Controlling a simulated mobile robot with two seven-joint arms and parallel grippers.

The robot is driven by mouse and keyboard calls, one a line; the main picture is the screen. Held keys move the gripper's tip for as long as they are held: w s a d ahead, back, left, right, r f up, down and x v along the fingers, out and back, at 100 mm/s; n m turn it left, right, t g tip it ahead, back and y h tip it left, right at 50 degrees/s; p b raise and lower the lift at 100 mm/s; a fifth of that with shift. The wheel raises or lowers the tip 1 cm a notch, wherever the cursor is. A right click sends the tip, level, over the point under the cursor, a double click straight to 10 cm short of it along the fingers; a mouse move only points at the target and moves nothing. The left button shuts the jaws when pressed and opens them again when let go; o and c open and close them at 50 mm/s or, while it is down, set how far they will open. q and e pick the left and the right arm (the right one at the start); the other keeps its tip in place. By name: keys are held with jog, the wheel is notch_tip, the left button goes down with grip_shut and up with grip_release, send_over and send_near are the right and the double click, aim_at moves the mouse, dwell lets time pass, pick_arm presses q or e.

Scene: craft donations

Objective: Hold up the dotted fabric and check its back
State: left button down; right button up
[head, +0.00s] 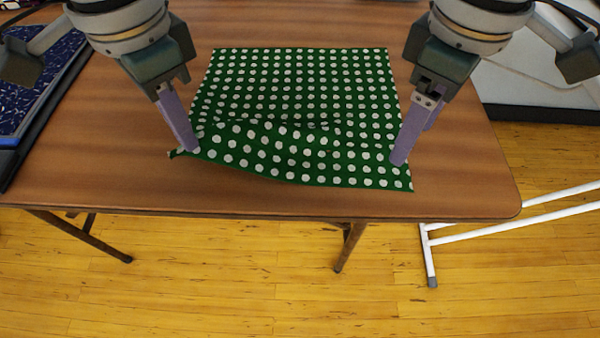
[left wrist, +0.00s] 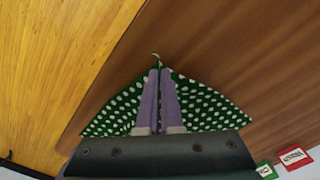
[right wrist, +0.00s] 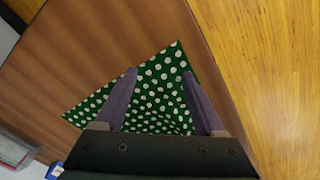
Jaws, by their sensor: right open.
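The dotted fabric (head: 300,90) is green with white dots and lies on the brown table. Its near left part is lifted and rumpled, with a fold running across the front. My left gripper (head: 193,148) is shut on the near left corner; in the left wrist view its fingers (left wrist: 158,74) are together, with a bit of fabric (left wrist: 205,105) poking out at the tips. My right gripper (head: 402,160) is at the near right edge. In the right wrist view its fingers (right wrist: 160,74) are apart, with the fabric (right wrist: 155,100) below and between them. The fabric's back is mostly hidden.
The wooden table (head: 130,120) is bare around the fabric, and its front edge is close to it. A blue patterned item (head: 35,80) lies at the far left. A grey-white object (head: 535,75) stands beyond the right edge. A red tag (left wrist: 294,158) shows in the left wrist view.

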aim_at(391, 173)
jog(key=c, duration=0.3)
jog(key=shift+s+a+y, duration=0.2)
jog(key=shift+s+y, duration=0.1)
jog(key=shift+s, duration=0.25)
jog(key=shift+s+a+r+t+y, duration=0.1)
jog(key=shift+s+r+t+y, duration=0.1)
jog(key=shift+s+y, duration=0.25)
jog(key=shift+s+a+r+t+y, duration=0.15)
jog(key=shift+s+y, duration=0.1)
jog(key=shift+s, duration=0.3)
notch_tip(391, 173, up, 4)
jog(key=s+d+t, duration=0.2)
jog(key=d, duration=0.1)
jog(key=shift+m+y, duration=0.4)
jog(key=x, duration=1)
jog(key=shift+w+a+r, duration=0.1)
jog(key=shift+w+r, duration=0.05)
jog(key=shift+w, duration=0.1)
jog(key=shift+c, duration=0.2)
